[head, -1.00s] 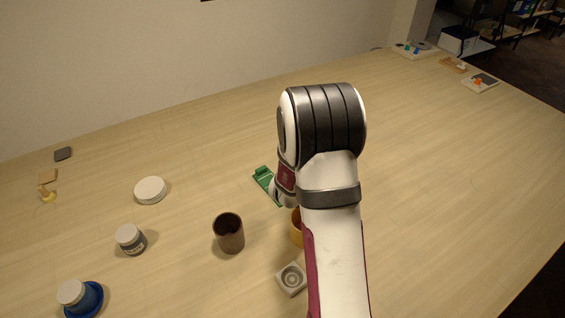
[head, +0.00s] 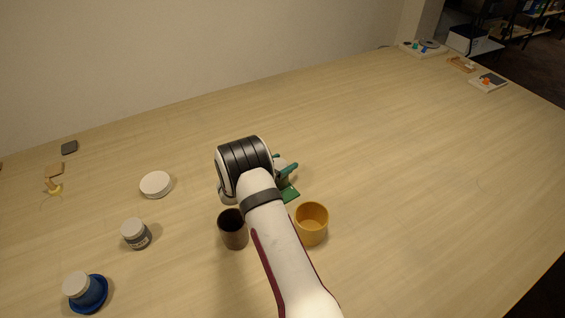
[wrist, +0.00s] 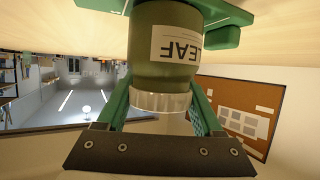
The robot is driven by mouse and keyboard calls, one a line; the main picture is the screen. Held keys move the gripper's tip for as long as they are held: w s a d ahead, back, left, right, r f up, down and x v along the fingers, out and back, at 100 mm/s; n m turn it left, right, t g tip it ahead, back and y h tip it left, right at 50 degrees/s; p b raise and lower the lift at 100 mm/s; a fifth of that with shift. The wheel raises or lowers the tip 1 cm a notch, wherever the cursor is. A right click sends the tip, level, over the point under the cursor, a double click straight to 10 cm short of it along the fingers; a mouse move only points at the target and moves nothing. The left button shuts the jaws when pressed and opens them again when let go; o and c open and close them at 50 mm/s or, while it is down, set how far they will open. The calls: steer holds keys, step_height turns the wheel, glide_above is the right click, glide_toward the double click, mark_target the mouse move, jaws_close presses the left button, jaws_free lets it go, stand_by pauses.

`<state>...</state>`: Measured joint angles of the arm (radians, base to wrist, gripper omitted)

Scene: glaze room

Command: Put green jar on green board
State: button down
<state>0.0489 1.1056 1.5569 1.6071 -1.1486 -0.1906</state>
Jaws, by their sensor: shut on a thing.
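The green jar (wrist: 162,62) has a "LEAF" label and a pale lid, and it shows upside down in the wrist view. My gripper (wrist: 163,98) is shut on it, with a green finger on each side near the lid. The green board (wrist: 226,38) shows behind the jar's far end. In the head view the board (head: 291,194) is partly hidden by my gripper (head: 285,170), which is over it. My wrist largely hides the jar there. I cannot tell whether the jar touches the board.
A brown cup (head: 233,232) stands close to my forearm's left and a yellow cup (head: 312,224) to its right. A white round lid (head: 156,185), a grey jar (head: 136,234) and a blue jar on a blue dish (head: 93,304) are left.

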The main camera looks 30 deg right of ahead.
steer(key=shift+c, duration=0.2)
jaws_free()
steer(key=shift+f, duration=0.1)
